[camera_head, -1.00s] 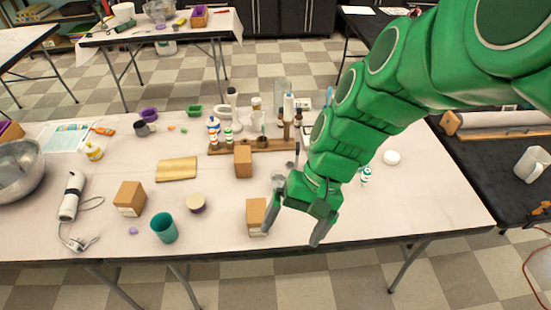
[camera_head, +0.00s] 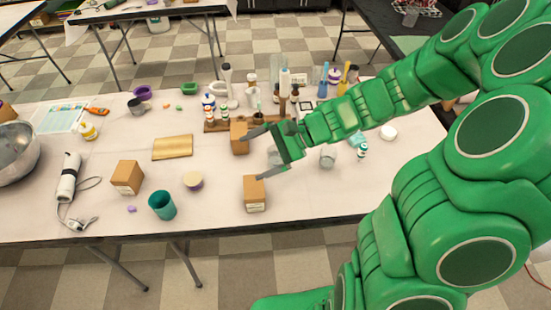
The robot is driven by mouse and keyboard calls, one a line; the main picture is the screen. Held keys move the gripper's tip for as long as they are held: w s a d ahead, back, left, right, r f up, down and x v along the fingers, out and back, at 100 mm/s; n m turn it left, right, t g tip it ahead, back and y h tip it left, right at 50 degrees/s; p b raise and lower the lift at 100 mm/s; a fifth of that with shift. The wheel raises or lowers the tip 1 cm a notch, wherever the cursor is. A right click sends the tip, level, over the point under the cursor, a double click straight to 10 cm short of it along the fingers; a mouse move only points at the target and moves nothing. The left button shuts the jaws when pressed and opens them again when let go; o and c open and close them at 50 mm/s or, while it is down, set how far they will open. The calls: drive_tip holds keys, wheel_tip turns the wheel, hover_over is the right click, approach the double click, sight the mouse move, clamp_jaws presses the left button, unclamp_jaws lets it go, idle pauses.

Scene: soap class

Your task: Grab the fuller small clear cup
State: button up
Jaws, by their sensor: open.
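My green gripper (camera_head: 258,154) is open, its two grey fingers pointing left above the middle of the table. One finger is near the upper cardboard box, the other over the lower box's top edge. A small clear cup (camera_head: 274,157) shows faintly between the fingers, close to the palm and partly hidden by the gripper. I cannot tell whether the fingers touch it. A second small clear cup (camera_head: 327,157) stands to the right, just below my forearm. The fill of either cup is too small to tell.
Cardboard boxes (camera_head: 254,194) (camera_head: 240,139) stand below and above the gripper. A wooden rack (camera_head: 215,126) with several bottles is behind. A teal cup (camera_head: 162,206) and wooden board (camera_head: 173,147) are left. The front right of the table (camera_head: 320,195) is clear.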

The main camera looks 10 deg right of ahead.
drive_tip(key=w+d+f+m+t+y, duration=0.1)
drive_tip(key=w+d+f+m+t, duration=0.35)
drive_tip(key=w+f+m, duration=0.3)
drive_tip(key=m+t+h, duration=0.1)
drive_tip(key=m+t, duration=0.3)
drive_tip(key=m, duration=0.3)
approach(269, 149)
drive_tip(key=shift+s+x, duration=0.2)
drive_tip(key=shift+x, duration=3.4)
drive_tip(key=shift+a, duration=0.15)
drive_tip(key=shift+c, duration=0.4)
drive_tip(key=c, duration=1.1)
drive_tip(key=shift+o, duration=0.2)
drive_tip(key=shift+r, duration=0.25)
wheel_tip(269, 149, up, 9)
